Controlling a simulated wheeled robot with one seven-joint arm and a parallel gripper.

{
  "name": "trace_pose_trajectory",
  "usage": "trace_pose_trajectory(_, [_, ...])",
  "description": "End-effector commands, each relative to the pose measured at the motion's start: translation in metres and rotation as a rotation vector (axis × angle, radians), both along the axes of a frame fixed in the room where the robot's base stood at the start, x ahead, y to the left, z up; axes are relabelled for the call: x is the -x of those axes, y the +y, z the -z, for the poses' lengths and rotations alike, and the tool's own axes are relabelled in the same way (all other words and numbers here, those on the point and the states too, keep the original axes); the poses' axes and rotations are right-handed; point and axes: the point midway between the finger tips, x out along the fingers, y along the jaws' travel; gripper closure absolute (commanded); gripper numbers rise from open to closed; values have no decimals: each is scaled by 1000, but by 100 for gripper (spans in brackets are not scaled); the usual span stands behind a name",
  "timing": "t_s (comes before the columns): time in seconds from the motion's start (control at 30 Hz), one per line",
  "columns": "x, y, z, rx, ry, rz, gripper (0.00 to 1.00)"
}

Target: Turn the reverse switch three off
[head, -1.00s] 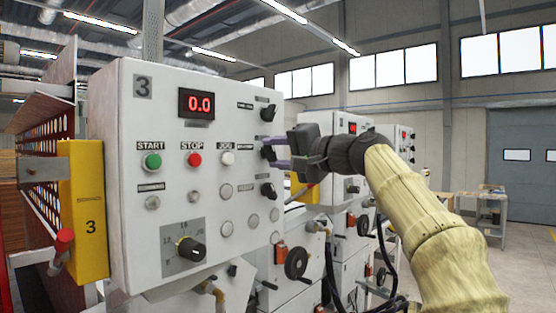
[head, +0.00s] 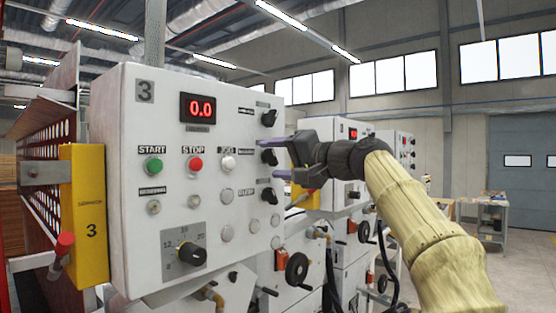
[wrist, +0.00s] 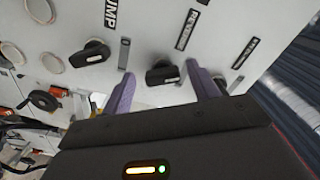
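The white control panel marked 3 (head: 130,200) fills the left of the head view. Three black switches run down its right edge: a top one (head: 268,118), a middle one (head: 269,157) and a bottom one (head: 269,196). In the wrist view the middle switch (wrist: 160,75) lies between the two purple fingers of my open gripper (wrist: 163,92), with gaps on both sides. Its label (wrist: 187,30) appears to read REVERSE. The bottom switch (wrist: 92,54), by the PUMP label, is left of the fingers. My gripper (head: 278,159) also shows in the head view, facing the panel.
The panel also has a red display (head: 198,107), a green START button (head: 153,166), a red STOP button (head: 195,164) and a dial (head: 191,255). More machines stand behind my gripper.

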Motion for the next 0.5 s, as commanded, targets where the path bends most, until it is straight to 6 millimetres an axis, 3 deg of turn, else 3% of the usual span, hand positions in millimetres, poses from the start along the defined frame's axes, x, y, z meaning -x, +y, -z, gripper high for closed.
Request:
trace_pose_trajectory(0.27, [4,-6,-1,-3,-4,4,40])
trace_pose_trajectory(0.5, [25,-34,2,-3,-6,6,40])
